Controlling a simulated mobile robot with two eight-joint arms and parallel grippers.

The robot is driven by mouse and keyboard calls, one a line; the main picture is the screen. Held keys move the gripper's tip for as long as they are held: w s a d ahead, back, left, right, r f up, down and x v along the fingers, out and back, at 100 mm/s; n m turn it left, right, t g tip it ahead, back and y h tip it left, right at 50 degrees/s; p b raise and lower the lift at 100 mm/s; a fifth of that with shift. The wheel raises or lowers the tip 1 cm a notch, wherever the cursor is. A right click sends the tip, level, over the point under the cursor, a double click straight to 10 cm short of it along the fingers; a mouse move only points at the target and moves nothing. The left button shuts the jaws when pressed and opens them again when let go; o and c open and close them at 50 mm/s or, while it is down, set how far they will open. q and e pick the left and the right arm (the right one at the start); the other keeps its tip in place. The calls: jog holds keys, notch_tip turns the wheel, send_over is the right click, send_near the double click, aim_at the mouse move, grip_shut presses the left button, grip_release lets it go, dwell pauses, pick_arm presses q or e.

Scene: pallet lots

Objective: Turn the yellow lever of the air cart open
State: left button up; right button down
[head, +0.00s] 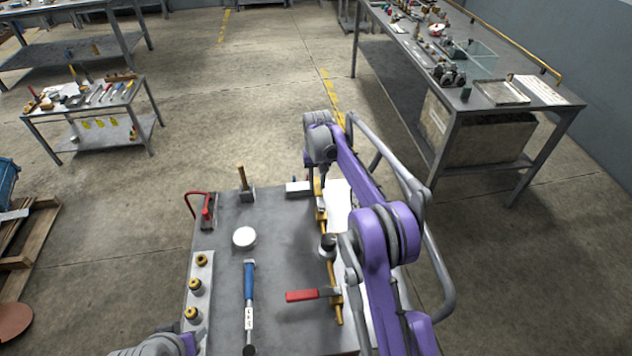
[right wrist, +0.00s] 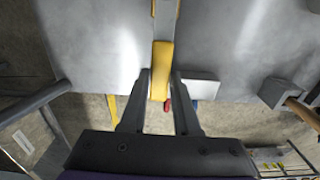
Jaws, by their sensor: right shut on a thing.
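The air cart (head: 225,262) has a grey top with a brass pipe line (head: 338,306) along its right part. The yellow lever (head: 318,186) is at the far end of this line, partly hidden by my right arm. In the right wrist view the yellow lever (right wrist: 161,62) points down between the fingers. My right gripper (right wrist: 162,100) is shut on it, one finger on each side. In the head view my right gripper (head: 320,178) is mostly hidden behind its own wrist. Part of my left arm shows at the lower left edge, but its gripper does not.
A red lever (head: 308,295) sticks out left from the near pipe. A round white disc (head: 244,237), a blue-handled tool (head: 249,285), a red-handled fitting (head: 207,208) and brass fittings (head: 195,286) are on the cart top. A long workbench (head: 465,108) stands right; floor lies between.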

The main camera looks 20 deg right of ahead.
aim_at(318, 185)
jog(key=shift+d, duration=0.1)
jog(key=c, duration=0.6)
grip_release()
jog(key=shift+c, duration=0.2)
jog(key=shift+r, duration=0.1)
notch_tip(318, 185, up, 11)
jog(key=shift+p, duration=0.45)
